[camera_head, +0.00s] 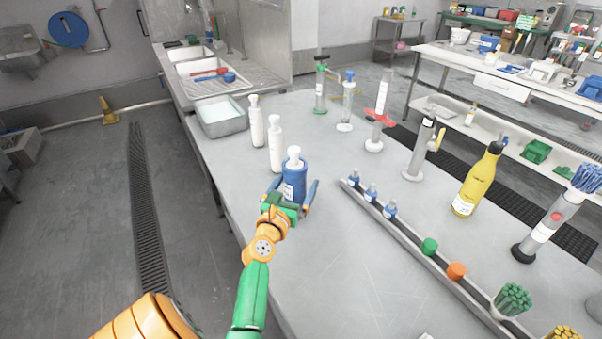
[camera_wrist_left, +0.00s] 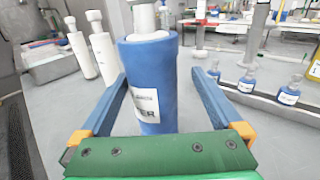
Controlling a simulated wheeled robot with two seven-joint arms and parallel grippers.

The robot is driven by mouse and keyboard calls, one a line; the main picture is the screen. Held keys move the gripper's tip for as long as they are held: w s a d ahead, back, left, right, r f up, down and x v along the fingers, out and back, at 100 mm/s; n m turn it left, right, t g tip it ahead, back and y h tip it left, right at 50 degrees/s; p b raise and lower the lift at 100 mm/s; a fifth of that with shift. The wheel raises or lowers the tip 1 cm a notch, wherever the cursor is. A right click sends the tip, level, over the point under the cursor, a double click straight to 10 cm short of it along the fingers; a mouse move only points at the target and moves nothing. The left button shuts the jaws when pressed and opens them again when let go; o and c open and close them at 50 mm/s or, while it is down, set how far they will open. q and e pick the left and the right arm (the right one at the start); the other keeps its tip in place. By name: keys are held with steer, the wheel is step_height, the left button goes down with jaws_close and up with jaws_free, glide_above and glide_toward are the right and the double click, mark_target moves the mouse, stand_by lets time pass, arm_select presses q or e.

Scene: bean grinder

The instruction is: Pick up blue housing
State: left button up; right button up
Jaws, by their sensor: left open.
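The blue housing (camera_head: 294,178) is a blue cylinder with a white label and a white knob on top. It stands upright on the grey table, and in the left wrist view it fills the middle (camera_wrist_left: 152,75). My left gripper (camera_head: 300,198) is open, with its two blue fingers on either side of the housing. In the left wrist view, a gap shows between the right finger and the housing; whether the left finger touches it I cannot tell. My right gripper is not in view.
Two white bottles (camera_head: 275,145) stand behind and left of the housing, near a metal tray (camera_head: 220,116). A yellow bottle (camera_head: 476,182) stands farther right. The table's front middle is clear.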

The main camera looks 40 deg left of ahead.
arm_select(q)
steer(key=shift+w+a+r, duration=0.65)
steer(key=shift+a+r, duration=0.05)
steer(key=w, duration=0.1)
steer(key=w+a+f, duration=0.1)
steer(key=w, duration=0.1)
steer(key=shift+a+b, duration=0.2)
steer(key=shift+b, duration=0.1)
steer(key=shift+s+d+r, duration=0.15)
steer(key=shift+s+r, duration=0.1)
steer(key=shift+s, duration=0.05)
steer(key=c, duration=0.6)
jaws_close()
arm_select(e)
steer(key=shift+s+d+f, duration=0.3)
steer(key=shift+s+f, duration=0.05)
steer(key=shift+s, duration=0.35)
